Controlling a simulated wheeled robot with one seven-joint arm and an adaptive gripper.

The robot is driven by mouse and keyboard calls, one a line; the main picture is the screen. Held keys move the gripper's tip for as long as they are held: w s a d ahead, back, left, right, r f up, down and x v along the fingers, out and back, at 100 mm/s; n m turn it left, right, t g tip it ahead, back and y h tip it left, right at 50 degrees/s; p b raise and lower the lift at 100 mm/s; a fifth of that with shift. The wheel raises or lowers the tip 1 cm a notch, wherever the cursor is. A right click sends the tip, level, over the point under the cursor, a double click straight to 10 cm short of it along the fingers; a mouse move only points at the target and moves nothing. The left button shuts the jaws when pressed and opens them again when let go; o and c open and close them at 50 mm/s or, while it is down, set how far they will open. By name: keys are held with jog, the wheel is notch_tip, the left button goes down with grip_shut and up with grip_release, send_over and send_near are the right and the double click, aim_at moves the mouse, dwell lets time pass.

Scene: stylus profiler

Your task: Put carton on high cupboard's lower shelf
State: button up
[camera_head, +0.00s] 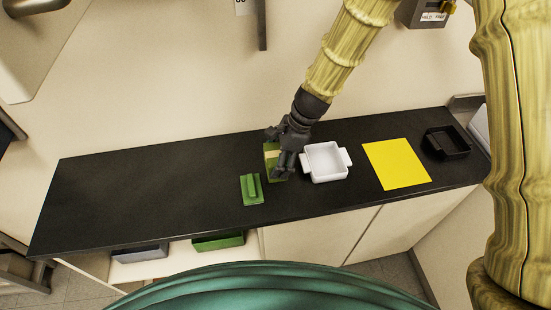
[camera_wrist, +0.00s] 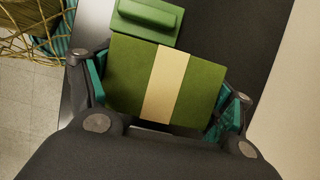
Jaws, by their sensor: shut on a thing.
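The carton (camera_wrist: 124,77) is a green box with a pale tan band across it. It also shows in the head view (camera_head: 269,160), on or just above the black counter; I cannot tell if it touches. My gripper (camera_head: 278,157) is shut on the carton. In the wrist view my gripper (camera_wrist: 160,108) has a finger on each side of the carton, with teal pads against its sides. My arm hides part of the carton in the head view. I cannot make out the high cupboard's lower shelf in either view.
A green block with a raised bar (camera_head: 251,190) lies just left of the carton. A white two-handled dish (camera_head: 326,162) stands close to its right. Farther right are a yellow sheet (camera_head: 397,164) and a black tray (camera_head: 447,143). The left part of the black counter (camera_head: 140,190) is clear.

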jog(key=shift+w+a+f, duration=0.15)
jog(key=shift+w+f, duration=0.05)
jog(key=shift+w, duration=0.75)
jog(key=shift+s+f+p, duration=0.2)
jog(key=shift+f+p, duration=0.4)
jog(key=shift+p, duration=0.05)
jog(key=shift+w+f+p, duration=0.1)
jog(key=shift+f+p, duration=0.3)
jog(key=shift+f, duration=0.7)
jog(key=shift+f, duration=0.1)
jog(key=o, duration=1.5)
jog(key=shift+o, duration=0.2)
